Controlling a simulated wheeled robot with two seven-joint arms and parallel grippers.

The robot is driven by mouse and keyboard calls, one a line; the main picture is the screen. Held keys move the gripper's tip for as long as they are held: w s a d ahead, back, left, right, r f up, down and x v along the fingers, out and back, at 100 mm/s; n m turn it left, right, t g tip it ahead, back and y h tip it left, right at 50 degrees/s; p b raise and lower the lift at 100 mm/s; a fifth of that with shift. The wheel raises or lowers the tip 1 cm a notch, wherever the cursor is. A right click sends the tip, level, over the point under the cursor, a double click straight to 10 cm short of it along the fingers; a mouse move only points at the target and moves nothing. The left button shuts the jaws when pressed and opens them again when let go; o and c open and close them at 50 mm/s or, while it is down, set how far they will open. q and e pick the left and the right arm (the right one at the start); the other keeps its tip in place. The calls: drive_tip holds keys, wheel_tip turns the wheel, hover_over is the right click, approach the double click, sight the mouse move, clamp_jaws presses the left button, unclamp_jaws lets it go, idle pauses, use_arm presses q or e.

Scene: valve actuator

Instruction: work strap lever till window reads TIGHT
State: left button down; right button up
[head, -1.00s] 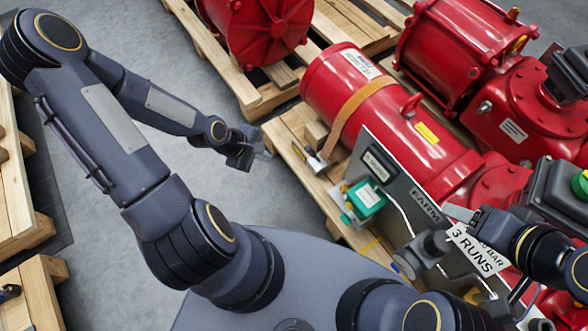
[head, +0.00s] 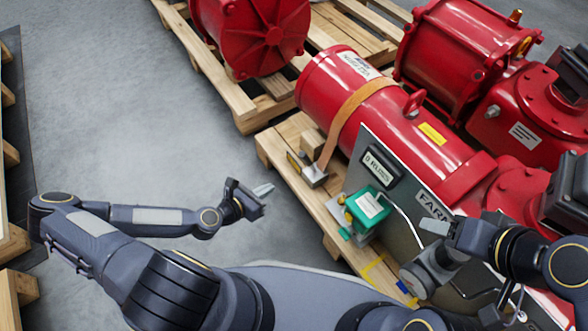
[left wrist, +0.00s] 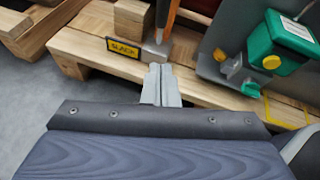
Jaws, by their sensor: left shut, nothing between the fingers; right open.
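An orange strap (head: 352,112) runs around the red cylinder (head: 330,82) and down to a small grey metal strap lever (head: 315,177) at the pallet's edge. In the left wrist view the lever (left wrist: 156,50) stands just beyond my fingertips, beside a yellow-framed black window (left wrist: 123,49) that reads SLACK. My left gripper (head: 264,189) is shut and empty, to the left of the lever and apart from it in the head view. Its closed fingers (left wrist: 161,72) point at the lever in the wrist view. My right gripper (head: 436,228) is open, by the grey panel.
A grey panel (head: 400,165) with a RUNS display (head: 378,165) stands right of the lever. A green box (head: 368,206) with yellow and green fittings sits between them. A wooden block (left wrist: 131,20) lies behind the window. The grey floor (head: 130,120) left of the pallet is clear.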

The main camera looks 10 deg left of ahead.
use_arm(q)
drive_tip(key=b, duration=0.3)
approach(308, 163)
wheel_tip(308, 163, down, 4)
drive_tip(key=w, duration=0.1)
drive_tip(key=w+d+r, duration=0.1)
drive_tip(key=w, duration=0.2)
drive_tip(key=shift+w+d+r, duration=0.2)
drive_tip(key=shift+d+r, duration=0.1)
drive_tip(key=shift+d, duration=0.05)
drive_tip(key=shift+r, duration=0.1)
